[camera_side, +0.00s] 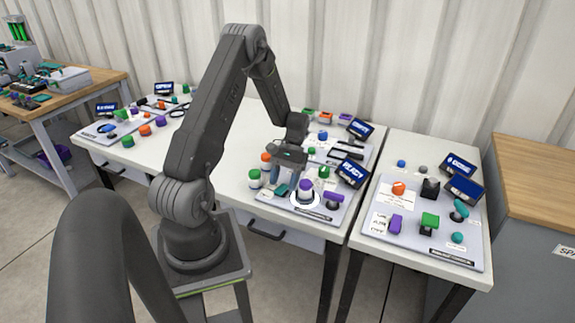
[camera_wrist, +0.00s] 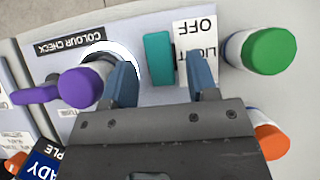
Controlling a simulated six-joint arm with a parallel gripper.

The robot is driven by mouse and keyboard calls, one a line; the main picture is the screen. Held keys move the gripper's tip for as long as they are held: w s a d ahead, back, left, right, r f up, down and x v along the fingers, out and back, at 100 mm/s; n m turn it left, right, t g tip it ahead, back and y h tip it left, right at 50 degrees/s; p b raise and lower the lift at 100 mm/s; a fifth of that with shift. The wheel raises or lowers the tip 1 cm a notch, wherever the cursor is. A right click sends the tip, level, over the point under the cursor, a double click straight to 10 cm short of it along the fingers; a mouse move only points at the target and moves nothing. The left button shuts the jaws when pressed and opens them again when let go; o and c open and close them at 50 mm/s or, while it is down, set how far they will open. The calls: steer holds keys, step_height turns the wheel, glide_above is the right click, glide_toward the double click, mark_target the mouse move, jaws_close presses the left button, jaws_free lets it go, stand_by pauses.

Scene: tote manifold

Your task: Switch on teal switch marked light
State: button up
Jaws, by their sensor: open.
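The teal switch (camera_wrist: 159,58) is a rectangular rocker on the grey panel, beside a white label (camera_wrist: 195,45) that reads "LIGHT" and "OFF", upside down in the wrist view. In the side view the teal switch (camera_side: 282,190) shows just below my gripper (camera_side: 287,180). My gripper (camera_wrist: 164,85) is open, its two blue fingers pointing at the panel on either side of the teal switch's near end. The right finger overlaps the label. In the wrist view nothing is between the fingertips except the switch and panel. I cannot tell whether a finger touches the switch.
A purple-topped knob (camera_wrist: 82,86) in a white ring stands left of the fingers. A green-capped cylinder (camera_wrist: 268,51) and an orange one (camera_wrist: 271,141) stand right. A "READY" display (camera_side: 352,171) sits behind. Another panel (camera_side: 420,254) stands on the right table.

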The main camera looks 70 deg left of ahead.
steer(key=v, duration=1.3)
steer(key=shift+r, duration=0.1)
steer(key=d+r+m+t+y, duration=0.4)
steer(key=d+r, duration=0.9)
steer(key=d, duration=0.4)
steer(key=s+d+r+m+t, duration=0.1)
steer(key=s+d+m+t, duration=0.1)
steer(key=s+d, duration=0.3)
steer(key=s+d+r+m+t+y, duration=0.1)
steer(key=s+d+r+m+t, duration=0.1)
steer(key=s+d, duration=0.4)
steer(key=d+m+t, duration=0.1)
steer(key=d+t, duration=0.1)
steer(key=d, duration=0.1)
steer(key=shift+d+t, duration=0.25)
steer(key=shift+t, duration=0.05)
